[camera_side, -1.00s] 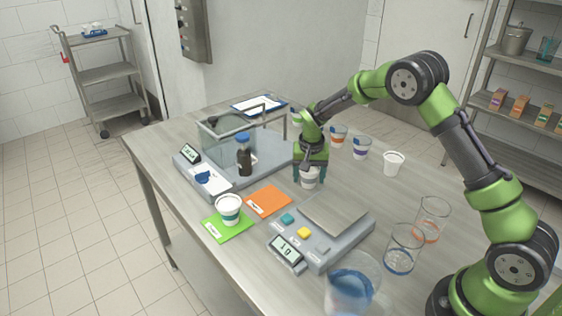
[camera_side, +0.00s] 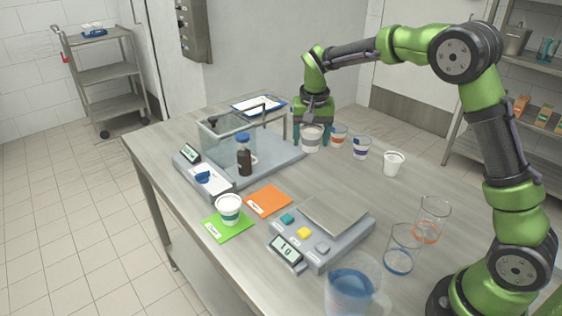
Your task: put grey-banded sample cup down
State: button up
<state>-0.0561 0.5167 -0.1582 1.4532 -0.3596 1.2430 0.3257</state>
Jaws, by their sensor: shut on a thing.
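The grey-banded sample cup (camera_side: 311,140) is white with a grey band and hangs upright in my gripper (camera_side: 313,126). My gripper points down and is shut on the cup near its rim.
A purple-banded cup (camera_side: 361,149) and a plain white cup (camera_side: 393,163) stand to the right. A teal-banded cup (camera_side: 228,208) is on a green mat (camera_side: 240,234). An orange mat (camera_side: 269,200) is bare. A flat scale (camera_side: 335,215), beakers (camera_side: 398,262) and a jug (camera_side: 350,292) stand in front.

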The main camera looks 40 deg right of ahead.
jog(key=s+a+r+n, duration=0.1)
jog(key=s+a+r, duration=0.2)
jog(key=s, duration=0.3)
jog(key=n, duration=0.3)
send_over(331, 207)
jog(key=shift+y, duration=0.3)
jog(key=f, duration=0.7)
jog(key=shift+s+a+f, duration=0.15)
jog(key=shift+s, duration=0.2)
jog(key=shift+f, duration=2.1)
jog(key=shift+f, duration=0.15)
jog(key=o, duration=1.1)
jog(key=shift+c, duration=0.2)
